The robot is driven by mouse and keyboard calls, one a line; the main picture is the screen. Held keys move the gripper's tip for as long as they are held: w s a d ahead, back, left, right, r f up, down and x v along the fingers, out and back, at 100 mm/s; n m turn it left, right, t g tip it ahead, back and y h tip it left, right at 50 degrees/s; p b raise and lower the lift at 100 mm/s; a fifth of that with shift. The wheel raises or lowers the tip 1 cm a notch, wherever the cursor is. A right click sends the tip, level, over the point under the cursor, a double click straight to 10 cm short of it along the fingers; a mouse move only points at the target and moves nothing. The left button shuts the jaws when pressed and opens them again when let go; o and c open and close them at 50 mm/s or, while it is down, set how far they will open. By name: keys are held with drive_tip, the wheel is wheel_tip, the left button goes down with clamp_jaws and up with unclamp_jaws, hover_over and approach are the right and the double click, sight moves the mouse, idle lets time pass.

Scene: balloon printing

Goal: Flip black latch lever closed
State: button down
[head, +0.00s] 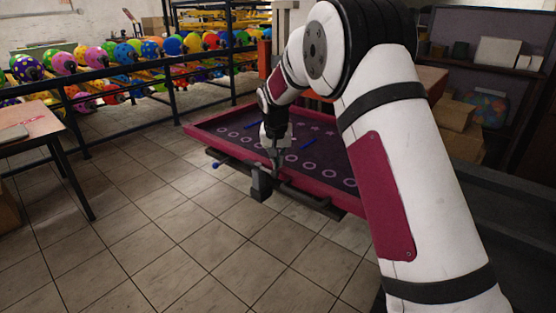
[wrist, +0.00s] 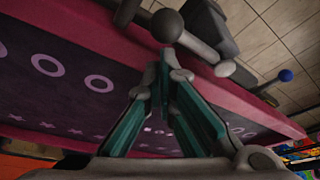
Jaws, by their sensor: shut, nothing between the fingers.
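The screen frame has a magenta rim (head: 222,147) and a dark panel with pale rings and stars. A dark grey latch block (head: 261,184) is at its front edge, with dark bars beside it. In the wrist view, a black ball knob (wrist: 167,26), seemingly the latch lever's end, is just beyond my fingertips, and the latch block (wrist: 208,28) is behind it. I cannot tell whether they touch. My gripper (head: 277,172) points down at the frame's front edge. In the wrist view its fingers (wrist: 166,72) are together and empty.
A small blue ball (head: 215,164) sticks out left of the latch; it also shows in the wrist view (wrist: 285,75). Racks of colourful balloons (head: 125,53) stand behind. A table (head: 35,133) is at left. The tiled floor (head: 170,240) in front is clear.

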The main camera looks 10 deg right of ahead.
drive_tip(key=shift+s+a+m+h, duration=0.3)
drive_tip(key=shift+s+m, duration=0.1)
drive_tip(key=shift+m, duration=0.5)
drive_tip(key=m, duration=0.1)
drive_tip(key=s+a+m+g, duration=0.1)
drive_tip(key=m, duration=0.1)
drive_tip(key=shift+s+a+h, duration=0.2)
drive_tip(key=shift+a+h, duration=0.05)
drive_tip(key=shift+h, duration=0.15)
drive_tip(key=a+m+g+h+b, duration=0.1)
drive_tip(key=a+m, duration=0.5)
drive_tip(key=m, duration=0.6)
drive_tip(key=g+b, duration=0.1)
drive_tip(key=g, duration=0.1)
drive_tip(key=shift+s+a+g, duration=0.3)
drive_tip(key=shift+g, duration=0.1)
drive_tip(key=shift+a, duration=0.1)
